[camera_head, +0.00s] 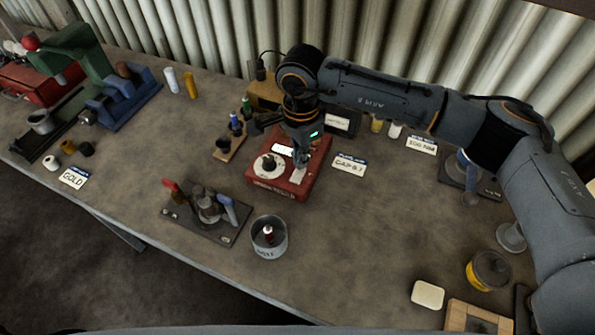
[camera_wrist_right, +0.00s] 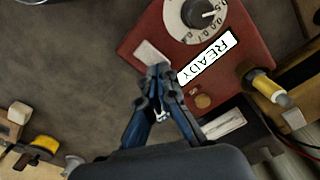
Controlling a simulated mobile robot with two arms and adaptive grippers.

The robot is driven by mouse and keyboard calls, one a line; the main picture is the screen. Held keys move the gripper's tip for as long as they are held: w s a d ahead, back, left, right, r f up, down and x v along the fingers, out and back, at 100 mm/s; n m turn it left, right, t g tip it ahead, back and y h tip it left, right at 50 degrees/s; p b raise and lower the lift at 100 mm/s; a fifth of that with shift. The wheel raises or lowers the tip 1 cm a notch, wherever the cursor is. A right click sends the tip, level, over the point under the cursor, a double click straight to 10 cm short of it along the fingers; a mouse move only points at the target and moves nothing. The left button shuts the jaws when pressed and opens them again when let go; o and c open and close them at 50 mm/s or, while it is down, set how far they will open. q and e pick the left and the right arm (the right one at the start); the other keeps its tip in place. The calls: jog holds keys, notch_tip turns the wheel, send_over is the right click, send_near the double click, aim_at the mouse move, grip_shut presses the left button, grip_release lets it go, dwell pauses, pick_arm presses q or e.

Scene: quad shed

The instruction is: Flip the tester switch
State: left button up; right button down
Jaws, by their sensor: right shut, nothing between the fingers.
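The red tester box (camera_head: 285,189) stands in the middle of the workbench, with a round white dial (camera_head: 268,166) on top. In the right wrist view the tester (camera_wrist_right: 240,62) shows its dial with a black knob (camera_wrist_right: 200,14) and a display (camera_wrist_right: 208,60) reading READY. My right gripper (camera_head: 302,164) is over the tester's right side, pointing down. In the wrist view its fingertips (camera_wrist_right: 160,70) are shut and empty, right by a pale plate (camera_wrist_right: 150,52) on the tester. I cannot tell whether they touch it. No switch lever shows clearly; the fingers may hide it. My left gripper is not in view.
A label card (camera_head: 349,165) lies right of the tester. A rack with small bottles (camera_head: 233,140) stands left of it. A metal cup (camera_head: 269,237) and a dark plate fixture (camera_head: 206,212) stand in front. The bench between cup and right-hand items is clear.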

jog(key=shift+r+p, duration=0.65)
jog(key=shift+r, duration=1.95)
jog(key=shift+s, duration=0.15)
